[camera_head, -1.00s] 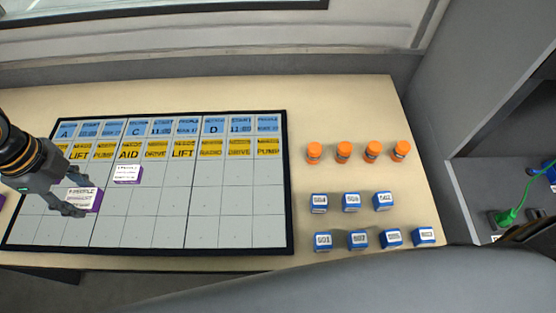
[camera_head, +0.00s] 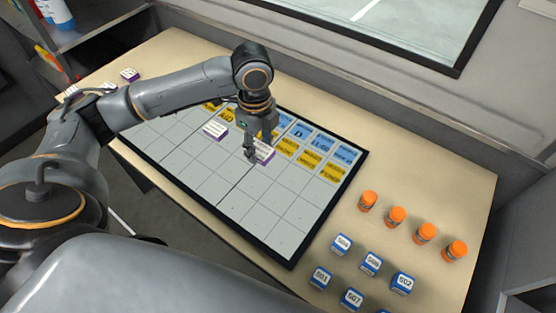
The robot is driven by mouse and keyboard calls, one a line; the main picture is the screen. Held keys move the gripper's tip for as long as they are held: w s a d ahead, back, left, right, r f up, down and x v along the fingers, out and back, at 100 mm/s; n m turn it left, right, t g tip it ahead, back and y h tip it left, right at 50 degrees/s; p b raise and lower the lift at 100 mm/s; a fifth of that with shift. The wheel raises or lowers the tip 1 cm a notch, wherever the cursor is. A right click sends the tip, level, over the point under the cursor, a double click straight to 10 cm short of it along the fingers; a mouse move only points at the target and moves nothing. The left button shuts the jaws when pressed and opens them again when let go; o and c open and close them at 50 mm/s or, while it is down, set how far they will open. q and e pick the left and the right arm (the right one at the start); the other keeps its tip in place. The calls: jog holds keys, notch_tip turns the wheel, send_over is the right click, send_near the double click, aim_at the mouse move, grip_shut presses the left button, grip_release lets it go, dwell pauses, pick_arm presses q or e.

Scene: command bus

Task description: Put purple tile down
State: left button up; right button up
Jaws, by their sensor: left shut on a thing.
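My left gripper (camera_head: 259,147) is over the upper middle of the board (camera_head: 238,205), just below the yellow row. It is shut on a purple tile (camera_head: 265,154) with a white label. The tile is low over the grid or touching it; I cannot tell which. The gripper hides part of the tile and some blue and yellow cards. Another purple tile (camera_head: 215,131) lies on the board to the left of the gripper. My right gripper is not in view.
More purple tiles (camera_head: 130,75) lie on the table at the far left, partly behind my arm. Orange bottles (camera_head: 397,216) and blue blocks (camera_head: 371,263) stand right of the board. The lower grid cells are bare. A window wall borders the table's back.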

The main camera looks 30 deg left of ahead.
pick_arm(q)
send_over(277, 170)
jog(key=f, duration=0.5)
jog(key=shift+s+a, duration=0.2)
jog(key=f, duration=0.2)
jog(key=f+p, duration=0.1)
jog(key=shift+w+d, duration=0.15)
jog(key=shift+d, duration=0.1)
jog(key=shift+a+f, duration=0.1)
jog(key=shift+f, duration=0.2)
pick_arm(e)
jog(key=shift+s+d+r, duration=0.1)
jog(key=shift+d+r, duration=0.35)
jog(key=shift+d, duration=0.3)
pick_arm(q)
jog(key=shift+f, duration=0.15)
jog(key=o, duration=1.1)
jog(key=shift+o, duration=0.2)
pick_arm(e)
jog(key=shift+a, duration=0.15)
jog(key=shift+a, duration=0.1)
